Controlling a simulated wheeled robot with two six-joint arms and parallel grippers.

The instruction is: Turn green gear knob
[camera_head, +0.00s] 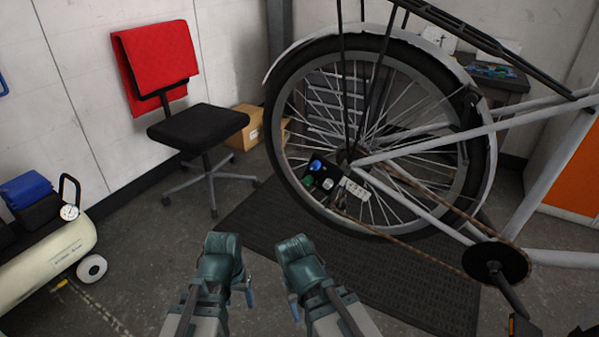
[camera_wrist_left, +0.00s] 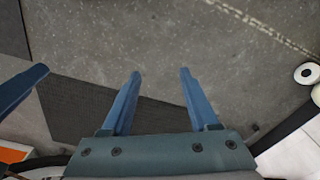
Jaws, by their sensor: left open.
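The green knob (camera_head: 308,181) is a small round knob at the lower left of a tilted black panel (camera_head: 318,193) by the rear wheel's hub. A blue knob (camera_head: 316,164) sits above it and a pale knob (camera_head: 327,185) to its right. My left gripper (camera_head: 248,295) points down in front of the bike, well below and left of the panel. The left wrist view shows its two blue fingers (camera_wrist_left: 160,72) apart, with only floor between them. My right gripper (camera_head: 294,308) is beside it, also apart from the bike; its finger gap is hidden.
The bike wheel (camera_head: 290,152) stands over a dark ribbed mat (camera_head: 404,280). A black chair (camera_head: 198,127) with a red cloth (camera_head: 155,58) stands at left. A cream compressor tank (camera_head: 45,262) is at lower left. Floor between tank and mat is mostly clear.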

